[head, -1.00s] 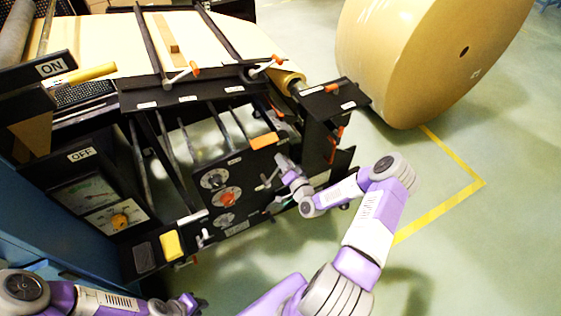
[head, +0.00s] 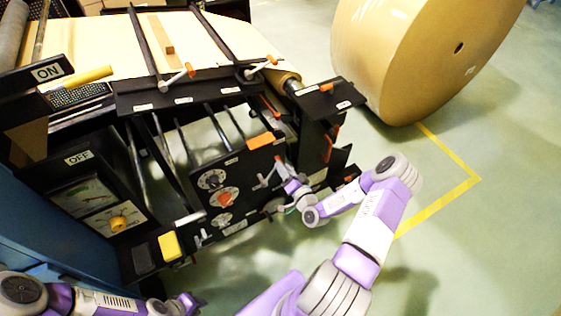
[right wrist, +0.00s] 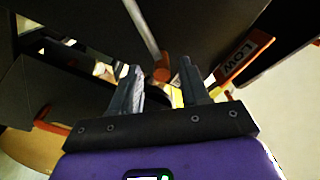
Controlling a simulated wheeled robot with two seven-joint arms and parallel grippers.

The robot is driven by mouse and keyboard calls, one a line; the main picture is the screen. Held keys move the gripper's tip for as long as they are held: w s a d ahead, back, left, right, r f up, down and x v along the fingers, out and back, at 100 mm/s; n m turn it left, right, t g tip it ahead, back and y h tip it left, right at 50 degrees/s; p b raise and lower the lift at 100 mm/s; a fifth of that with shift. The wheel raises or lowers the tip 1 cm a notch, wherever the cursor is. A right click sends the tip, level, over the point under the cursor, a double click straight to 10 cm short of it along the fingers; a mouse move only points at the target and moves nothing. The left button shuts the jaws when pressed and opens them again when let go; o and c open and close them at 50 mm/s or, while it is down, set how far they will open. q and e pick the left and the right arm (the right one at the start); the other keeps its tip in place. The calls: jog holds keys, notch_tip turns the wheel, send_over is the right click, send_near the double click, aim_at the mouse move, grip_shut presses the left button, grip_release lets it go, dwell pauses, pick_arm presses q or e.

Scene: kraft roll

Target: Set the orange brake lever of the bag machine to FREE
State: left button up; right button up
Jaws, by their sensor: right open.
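The bag machine (head: 228,173) is a black frame with a control panel. Several orange parts are on it, and no FREE label is readable, so I cannot be sure which is the brake lever. A small orange-tipped part (head: 279,161) shows at my right gripper (head: 273,173), beside the panel's right edge. In the right wrist view my right gripper (right wrist: 160,80) is open, with an orange end (right wrist: 162,74) on a grey rod seen between and beyond its fingertips. Contact cannot be told. My left gripper (head: 188,302) is low at the left, its jaws too small to read.
A large kraft roll (head: 415,60) stands behind on the right, near a yellow floor line (head: 445,200). An orange lever (head: 328,147) sits on the machine's right side. A LOW label (right wrist: 238,55) is close right of my right gripper. The front right floor is clear.

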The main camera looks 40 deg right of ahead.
jog(key=s, duration=0.3)
jog(key=shift+s+a, duration=0.3)
jog(key=a+f+n+g+y+p, duration=0.1)
jog(key=a+f+n+g+y, duration=0.25)
jog(key=a, duration=0.55)
jog(key=a+f+n+g+y+p, duration=0.1)
jog(key=a+f+n+g+y, duration=0.2)
jog(key=a, duration=0.6)
jog(key=s+a+n+g+p, duration=0.1)
jog(key=s+a+g, duration=0.4)
jog(key=s, duration=0.2)
jog(key=s+a+n+g+p, duration=0.1)
jog(key=s+a+g, duration=0.4)
jog(key=s, duration=0.3)
jog(key=shift+a+r+g, duration=0.15)
jog(key=shift+r+g, duration=0.2)
jog(key=shift+g, duration=0.1)
jog(key=shift+a+n+y, duration=0.1)
jog(key=shift+n+y, duration=0.15)
